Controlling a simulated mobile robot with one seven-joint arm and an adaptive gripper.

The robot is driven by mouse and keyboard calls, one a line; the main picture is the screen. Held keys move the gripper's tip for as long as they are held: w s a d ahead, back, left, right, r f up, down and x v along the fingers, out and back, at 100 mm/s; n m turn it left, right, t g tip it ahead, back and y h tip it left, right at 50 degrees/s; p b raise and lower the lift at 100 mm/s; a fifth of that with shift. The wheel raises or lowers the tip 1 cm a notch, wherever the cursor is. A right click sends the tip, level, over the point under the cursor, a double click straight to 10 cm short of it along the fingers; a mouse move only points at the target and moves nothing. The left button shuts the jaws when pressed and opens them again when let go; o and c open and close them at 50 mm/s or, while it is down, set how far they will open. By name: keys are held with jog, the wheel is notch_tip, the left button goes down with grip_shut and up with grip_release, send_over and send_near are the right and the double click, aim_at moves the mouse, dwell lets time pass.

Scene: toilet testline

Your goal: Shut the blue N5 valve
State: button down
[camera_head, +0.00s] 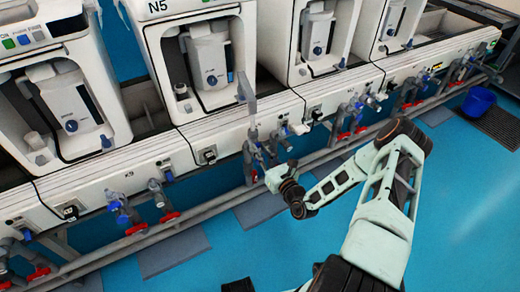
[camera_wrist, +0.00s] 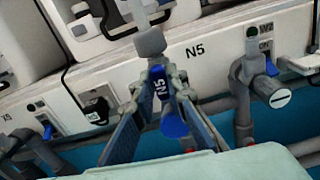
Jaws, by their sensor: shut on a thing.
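A blue rounded part (camera_wrist: 173,127) shows lower between the fingers. In the head view my gripper (camera_head: 262,164) is at the pipes below the N5 unit (camera_head: 205,60). The handle is small there and partly hidden by my gripper, so its exact angle is hard to tell.
Another valve with a blue handle (camera_wrist: 271,68) stands close on the right in the wrist view. Red valves (camera_head: 170,217) and grey pipes line the front of the bench.

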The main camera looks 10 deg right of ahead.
jog(key=m+p, duration=0.2)
jog(key=m, duration=0.2)
jog(key=shift+d, duration=0.1)
jog(key=m+p, duration=0.1)
jog(key=m, duration=0.3)
jog(key=shift+d+m, duration=0.1)
jog(key=shift+m, duration=0.2)
jog(key=m, duration=0.4)
jog(key=shift+f+p, duration=0.2)
jog(key=shift+p, duration=0.2)
jog(key=shift+f+m, duration=0.1)
jog(key=shift+m, duration=2.2)
jog(key=c, duration=1.9)
grip_release()
jog(key=shift+c, duration=0.2)
